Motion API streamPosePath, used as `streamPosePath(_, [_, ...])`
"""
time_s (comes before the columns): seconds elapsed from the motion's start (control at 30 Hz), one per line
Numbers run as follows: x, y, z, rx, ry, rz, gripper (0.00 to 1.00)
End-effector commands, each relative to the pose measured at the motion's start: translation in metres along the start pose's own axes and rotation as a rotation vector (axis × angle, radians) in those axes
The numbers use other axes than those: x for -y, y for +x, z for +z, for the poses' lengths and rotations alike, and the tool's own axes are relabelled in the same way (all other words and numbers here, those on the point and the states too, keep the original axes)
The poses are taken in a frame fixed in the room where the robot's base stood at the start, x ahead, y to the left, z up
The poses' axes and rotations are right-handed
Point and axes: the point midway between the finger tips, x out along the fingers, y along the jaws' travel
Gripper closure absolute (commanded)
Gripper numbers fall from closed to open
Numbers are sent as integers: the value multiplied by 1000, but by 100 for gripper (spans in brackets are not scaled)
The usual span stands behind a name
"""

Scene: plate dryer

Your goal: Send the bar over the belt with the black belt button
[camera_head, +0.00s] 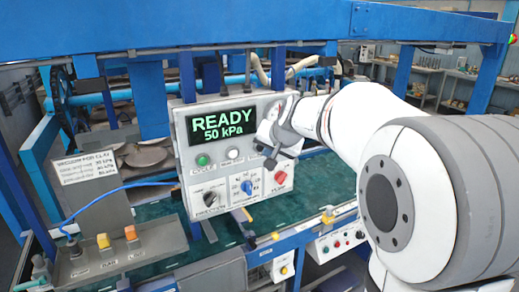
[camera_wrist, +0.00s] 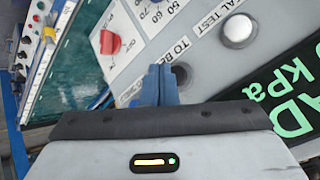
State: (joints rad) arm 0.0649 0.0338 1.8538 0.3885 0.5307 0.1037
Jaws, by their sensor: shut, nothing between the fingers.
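The grey control panel (camera_head: 181,145) faces me, and its display (camera_head: 222,123) reads READY 50 kPa. In the wrist view, the black belt button (camera_wrist: 182,75) is a dark round button beside a partly hidden label starting "TO BE". My gripper (camera_wrist: 159,72) has its blue fingers together and empty. Their tips lie just beside the button in the picture; I cannot tell whether they touch it. In the head view, my gripper (camera_head: 269,145) covers the panel's right part and hides this button. I cannot pick out the bar or the belt with certainty.
A white button (camera_head: 233,154) and a green button (camera_head: 203,160) sit near the black one. Below are a black knob (camera_head: 210,198), a blue knob (camera_head: 247,187) and a red knob (camera_head: 280,177). A switch box (camera_head: 160,243) stands at lower left. A blue beam (camera_head: 200,28) crosses above.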

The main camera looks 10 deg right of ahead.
Motion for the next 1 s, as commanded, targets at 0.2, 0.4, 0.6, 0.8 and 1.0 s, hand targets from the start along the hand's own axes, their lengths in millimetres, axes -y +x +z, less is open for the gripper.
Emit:
streamPosePath(0.2, [0,0,0,0,0,0,100])
streamPosePath(0.4, [0,0,0,0,0,0,100])
streamPosePath(0.6, [0,0,0,0,1,0,100])
streamPosePath(0.8, [0,1,-1,0,0,1,100])
streamPosePath(1.0, [4,6,-5,0,-1,1,100])
